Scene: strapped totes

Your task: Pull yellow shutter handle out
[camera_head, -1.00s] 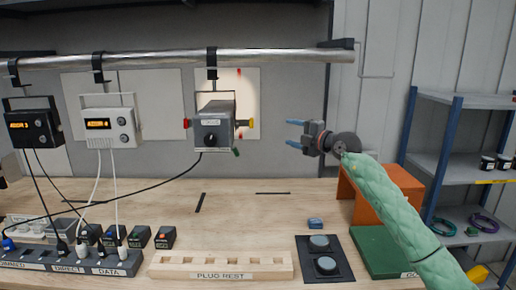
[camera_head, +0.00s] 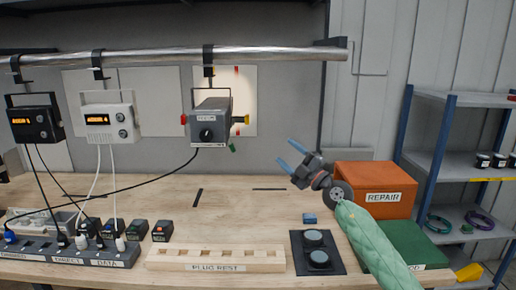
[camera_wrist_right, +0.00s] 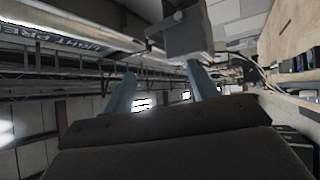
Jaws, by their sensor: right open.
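The yellow shutter handle (camera_head: 246,119) sticks out from the right side of a grey lamp-like box (camera_head: 210,123) hanging from the overhead pipe. A red handle (camera_head: 184,119) is on the box's left side and a green one (camera_head: 232,147) below. My right gripper (camera_head: 289,155) is open and empty, below and right of the yellow handle, apart from it, its blue fingers pointing up-left. In the right wrist view the fingers (camera_wrist_right: 161,88) are spread, with the dark box (camera_wrist_right: 187,37) beyond them. I cannot make out the yellow handle there. My left gripper is not in view.
The pipe (camera_head: 270,54) runs above the bench. A black unit (camera_head: 33,125) and a white unit (camera_head: 108,122) hang at left, with cables. An orange REPAIR box (camera_head: 385,180), a plug rest (camera_head: 215,258) and a two-button pad (camera_head: 316,252) are on the bench. Shelves stand at right.

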